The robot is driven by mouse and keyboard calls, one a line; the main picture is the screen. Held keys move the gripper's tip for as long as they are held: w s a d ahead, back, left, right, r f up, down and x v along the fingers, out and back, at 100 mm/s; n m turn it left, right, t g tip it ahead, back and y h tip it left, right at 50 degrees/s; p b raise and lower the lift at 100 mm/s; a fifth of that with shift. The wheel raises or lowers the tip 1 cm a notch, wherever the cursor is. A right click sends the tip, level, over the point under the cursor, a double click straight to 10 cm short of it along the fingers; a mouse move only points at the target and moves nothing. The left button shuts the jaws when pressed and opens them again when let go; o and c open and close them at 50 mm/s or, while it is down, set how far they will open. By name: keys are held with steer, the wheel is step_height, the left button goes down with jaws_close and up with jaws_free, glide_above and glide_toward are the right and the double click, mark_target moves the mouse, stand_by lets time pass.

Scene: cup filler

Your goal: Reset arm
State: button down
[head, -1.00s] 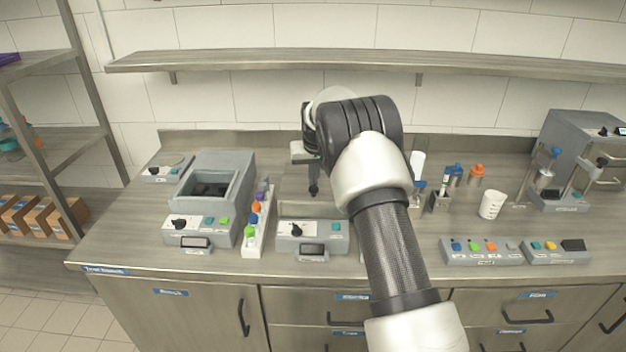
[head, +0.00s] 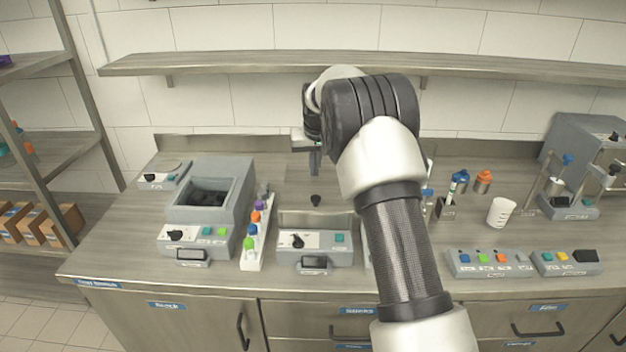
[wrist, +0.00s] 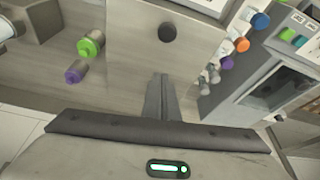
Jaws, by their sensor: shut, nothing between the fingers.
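My gripper (head: 315,165) hangs pointing down above the middle of the bench, with my arm crossing the head view in front. In the wrist view its two fingers (wrist: 162,98) are together, with nothing between them. A small black round piece (head: 315,199) stands below the fingertips, apart from them, behind the middle grey device (head: 313,262). This black piece also shows in the wrist view (wrist: 167,32), beyond the fingertips. My upper arm hides part of the bench to the right of the gripper.
A grey box device (head: 212,181) stands left, with a rack of coloured-capped bottles (head: 251,262) beside it. A white cup (head: 500,212), button panels (head: 490,264) and a grey machine (head: 585,140) are right. A shelf (head: 250,62) runs along the wall above.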

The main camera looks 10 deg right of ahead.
steer(key=s+r, duration=1.1)
steer(key=r, duration=0.3)
steer(key=s+r+t+p, duration=0.1)
steer(key=s+r, duration=0.2)
steer(key=s, duration=0.4)
steer(key=s+r, duration=0.4)
steer(key=s, duration=0.2)
steer(key=s+f, duration=0.2)
steer(key=s, duration=0.9)
steer(key=s+f, duration=0.2)
steer(key=s, duration=0.9)
steer(key=shift+s+t+p, duration=0.3)
steer(key=shift+s+p, duration=0.1)
steer(key=shift+p, duration=0.05)
